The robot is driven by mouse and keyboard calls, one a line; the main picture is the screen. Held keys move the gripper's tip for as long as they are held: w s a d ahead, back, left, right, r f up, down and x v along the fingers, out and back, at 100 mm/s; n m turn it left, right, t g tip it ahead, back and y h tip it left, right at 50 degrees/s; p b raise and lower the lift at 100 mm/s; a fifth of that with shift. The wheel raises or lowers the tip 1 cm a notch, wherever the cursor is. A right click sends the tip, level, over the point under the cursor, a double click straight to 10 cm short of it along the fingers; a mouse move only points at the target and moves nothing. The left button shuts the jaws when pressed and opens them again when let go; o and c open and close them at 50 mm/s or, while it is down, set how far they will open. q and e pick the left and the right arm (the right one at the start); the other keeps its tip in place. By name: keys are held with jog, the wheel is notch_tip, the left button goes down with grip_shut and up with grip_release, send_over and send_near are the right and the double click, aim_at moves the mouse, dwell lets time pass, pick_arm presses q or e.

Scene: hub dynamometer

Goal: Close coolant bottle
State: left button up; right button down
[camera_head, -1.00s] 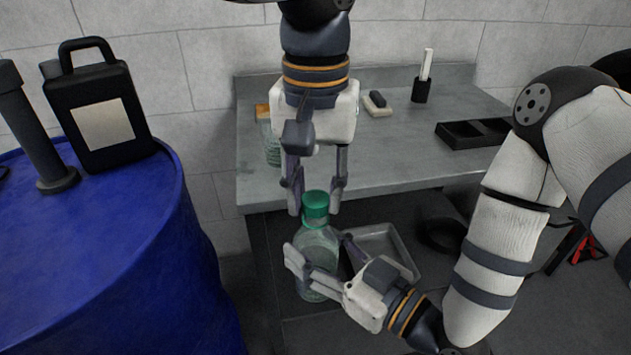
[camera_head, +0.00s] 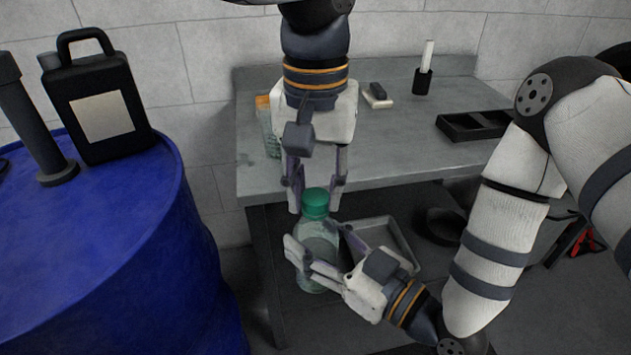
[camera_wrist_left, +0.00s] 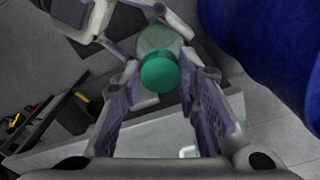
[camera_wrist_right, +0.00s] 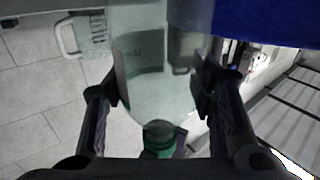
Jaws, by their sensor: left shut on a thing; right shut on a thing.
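The coolant bottle (camera_head: 316,241) is clear and stands upright, with a green cap (camera_head: 315,202) at its top. My right gripper (camera_head: 322,246) is shut around the bottle's body from the side; the right wrist view shows the clear bottle (camera_wrist_right: 155,75) between its fingers and the green cap (camera_wrist_right: 159,137) near the lower edge. My left gripper (camera_head: 316,198) points down from above, with its fingers on either side of the cap. The left wrist view shows the cap (camera_wrist_left: 160,73) between the fingertips. The thread under the cap is hidden.
A grey workbench (camera_head: 350,165) stands behind, with a second clear bottle (camera_head: 268,130), a black organiser tray (camera_head: 475,126) and a pen holder (camera_head: 422,82). A grey tray (camera_head: 400,245) lies below. A blue drum (camera_head: 100,240) with a black jug (camera_head: 75,135) stands left.

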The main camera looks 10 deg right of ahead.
pick_arm(q)
jog(key=m, duration=1.4)
jog(key=shift+w+m, duration=0.1)
jog(key=shift+m, duration=0.3)
jog(key=m, duration=1.1)
jog(key=shift+m, duration=0.3)
jog(key=m, duration=0.8)
jog(key=shift+d, duration=0.1)
jog(key=m, duration=0.3)
jog(key=shift+m, duration=0.3)
jog(key=m, duration=0.4)
jog(key=shift+d+f, duration=0.1)
jog(key=shift+f, duration=0.05)
jog(key=shift+s+d+f+m, duration=0.15)
jog(key=shift+s+m, duration=0.2)
jog(key=shift+m, duration=0.65)
jog(key=shift+w+a+r+m, duration=0.2)
jog(key=shift+w+m, duration=0.1)
jog(key=shift+m, duration=0.4)
